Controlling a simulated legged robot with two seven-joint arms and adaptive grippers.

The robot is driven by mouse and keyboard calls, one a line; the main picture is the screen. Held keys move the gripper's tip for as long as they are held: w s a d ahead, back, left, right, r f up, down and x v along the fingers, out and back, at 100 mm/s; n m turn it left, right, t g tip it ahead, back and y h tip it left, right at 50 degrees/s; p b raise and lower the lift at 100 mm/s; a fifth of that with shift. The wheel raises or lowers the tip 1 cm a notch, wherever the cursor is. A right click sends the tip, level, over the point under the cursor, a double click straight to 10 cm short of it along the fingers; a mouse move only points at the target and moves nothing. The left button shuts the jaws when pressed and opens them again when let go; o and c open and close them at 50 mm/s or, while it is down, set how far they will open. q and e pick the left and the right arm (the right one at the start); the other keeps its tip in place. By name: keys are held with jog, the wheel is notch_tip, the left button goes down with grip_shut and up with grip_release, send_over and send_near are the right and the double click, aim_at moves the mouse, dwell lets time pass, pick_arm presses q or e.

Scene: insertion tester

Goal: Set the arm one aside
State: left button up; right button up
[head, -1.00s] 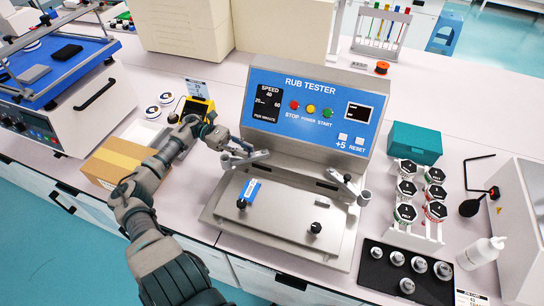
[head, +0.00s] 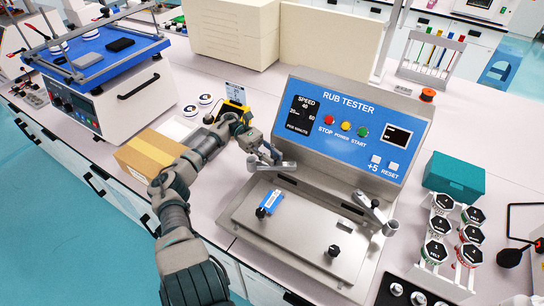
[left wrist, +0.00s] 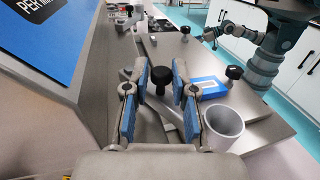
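The rub tester (head: 330,130) has two metal swing arms. The left arm (head: 270,166) lies at the plate's back left; the right arm (head: 372,210) stands at the plate's right. I see no number on either. My left gripper (head: 268,152) is at the left arm. In the left wrist view my left gripper (left wrist: 158,88) has its blue-padded fingers apart, with a black knob (left wrist: 158,78) showing in the gap. I cannot tell whether they touch it. A metal cup (left wrist: 223,126) is beside the right finger. My right arm (left wrist: 268,58) shows at upper right, its gripper unclear.
The tester's base plate (head: 300,245) carries a blue-labelled piece (head: 268,202) and a black knob (head: 333,251). A cardboard box (head: 150,153) and a yellow device (head: 232,110) are left of the tester. A teal box (head: 454,178) and a rack of jars (head: 436,250) are at right.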

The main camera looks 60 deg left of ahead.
pick_arm(q)
jog(key=shift+w+a+f, duration=0.1)
jog(key=shift+a, duration=0.1)
jog(key=shift+d, duration=0.1)
jog(key=shift+r, duration=0.45)
notch_tip(320, 180, up, 9)
dwell(0.6)
